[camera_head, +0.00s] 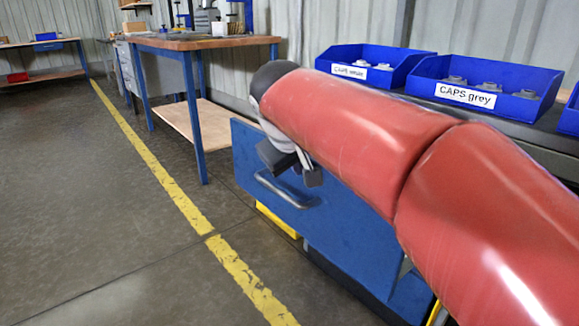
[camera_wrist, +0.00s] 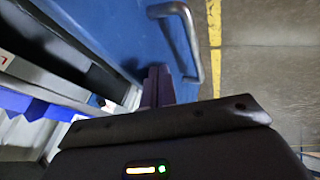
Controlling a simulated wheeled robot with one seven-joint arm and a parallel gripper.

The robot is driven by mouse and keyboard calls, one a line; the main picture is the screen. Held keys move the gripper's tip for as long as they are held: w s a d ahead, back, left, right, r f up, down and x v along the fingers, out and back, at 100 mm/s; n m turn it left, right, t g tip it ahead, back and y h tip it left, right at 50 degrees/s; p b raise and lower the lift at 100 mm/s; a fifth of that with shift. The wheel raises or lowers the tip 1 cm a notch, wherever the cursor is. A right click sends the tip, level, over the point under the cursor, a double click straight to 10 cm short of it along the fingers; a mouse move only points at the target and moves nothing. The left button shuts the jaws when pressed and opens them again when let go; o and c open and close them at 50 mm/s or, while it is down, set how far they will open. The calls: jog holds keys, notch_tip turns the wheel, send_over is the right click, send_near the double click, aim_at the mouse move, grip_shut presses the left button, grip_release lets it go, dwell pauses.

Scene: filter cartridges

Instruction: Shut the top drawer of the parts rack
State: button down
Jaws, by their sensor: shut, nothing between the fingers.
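The blue drawer front (camera_head: 350,232) of the parts rack faces the aisle and carries a grey bar handle (camera_head: 285,192). My arm covers its upper right part and the space behind it, so I cannot tell how far the drawer stands out. My gripper (camera_head: 312,178) is shut and empty, at the drawer front just above the handle. In the wrist view, the shut fingers (camera_wrist: 157,85) are close to the blue front (camera_wrist: 105,22), beside the handle (camera_wrist: 190,45) and not around it. Whether they touch the front is unclear.
Blue bins stand on the rack's top, one labelled CAPS grey (camera_head: 485,82) and another (camera_head: 370,65) beside it. A workbench (camera_head: 205,42) with blue legs stands behind, at upper left. The floor (camera_head: 85,210) left of the drawer is clear, with a yellow line (camera_head: 165,180).

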dwell(0.3)
jog(key=w+d+p, duration=0.5)
jog(key=w+d, duration=0.2)
jog(key=d, duration=0.4)
jog(key=w+d+p, duration=0.5)
jog(key=w+d, duration=0.3)
jog(key=d, duration=0.3)
jog(key=shift+w+d+p, duration=0.15)
jog(key=shift+d+p, duration=0.2)
